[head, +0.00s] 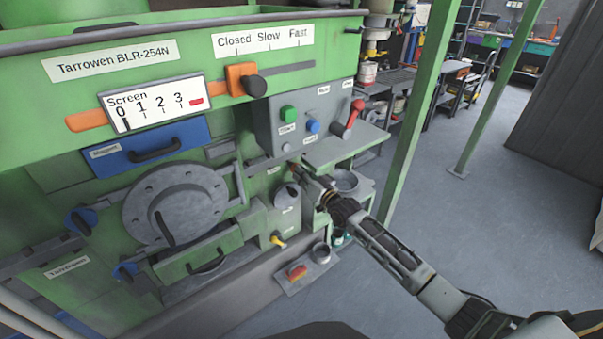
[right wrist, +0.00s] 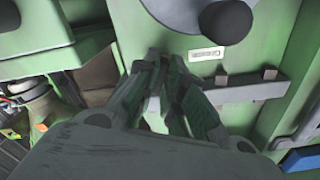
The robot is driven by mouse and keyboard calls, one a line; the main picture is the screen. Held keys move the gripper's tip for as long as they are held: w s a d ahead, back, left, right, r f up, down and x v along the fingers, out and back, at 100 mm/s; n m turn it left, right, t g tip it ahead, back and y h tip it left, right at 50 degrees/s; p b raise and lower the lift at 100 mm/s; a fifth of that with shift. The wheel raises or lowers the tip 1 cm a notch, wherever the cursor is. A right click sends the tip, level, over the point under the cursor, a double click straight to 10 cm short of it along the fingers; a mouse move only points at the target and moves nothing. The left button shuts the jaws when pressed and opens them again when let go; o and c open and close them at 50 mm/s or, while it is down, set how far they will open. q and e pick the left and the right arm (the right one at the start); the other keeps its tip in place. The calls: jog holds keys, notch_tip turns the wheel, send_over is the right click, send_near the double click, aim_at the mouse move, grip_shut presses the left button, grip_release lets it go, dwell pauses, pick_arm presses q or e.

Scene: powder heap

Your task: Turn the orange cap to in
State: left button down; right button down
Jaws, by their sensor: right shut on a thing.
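My right gripper (head: 302,174) reaches in from the lower right to the front of the green machine, below the grey control box. It also shows in the right wrist view (right wrist: 160,62), with its fingers closed together. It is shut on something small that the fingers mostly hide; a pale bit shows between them. I cannot make out an orange cap at the fingertips. Orange parts elsewhere are a slider block (head: 240,79) with a black knob under the Closed, Slow, Fast labels, and a bar (head: 86,121) beside the Screen scale. My left gripper is not in view.
The control box (head: 305,115) has green and blue buttons and a red lever (head: 354,113). A grey shelf (head: 345,146) juts out close above my right gripper. A round flanged cover (head: 175,205) is on the left. A green post (head: 408,110) stands right; the floor beyond is open.

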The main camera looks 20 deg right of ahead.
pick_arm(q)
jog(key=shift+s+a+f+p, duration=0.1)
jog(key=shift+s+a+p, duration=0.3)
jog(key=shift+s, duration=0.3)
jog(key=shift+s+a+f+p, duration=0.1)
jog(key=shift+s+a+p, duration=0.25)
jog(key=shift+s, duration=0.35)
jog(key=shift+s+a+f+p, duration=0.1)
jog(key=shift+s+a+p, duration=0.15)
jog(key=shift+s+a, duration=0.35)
pick_arm(e)
jog(key=shift+f+n, duration=0.15)
jog(key=shift+n, duration=2.45)
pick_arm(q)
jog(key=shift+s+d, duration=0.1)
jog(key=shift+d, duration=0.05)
pick_arm(e)
jog(key=c, duration=1.5)
grip_release()
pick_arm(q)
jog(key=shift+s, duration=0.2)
pick_arm(e)
jog(key=shift+s+d, duration=0.1)
jog(key=shift+s, duration=0.1)
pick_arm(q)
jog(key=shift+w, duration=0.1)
pick_arm(e)
jog(key=shift+v, duration=5.8)
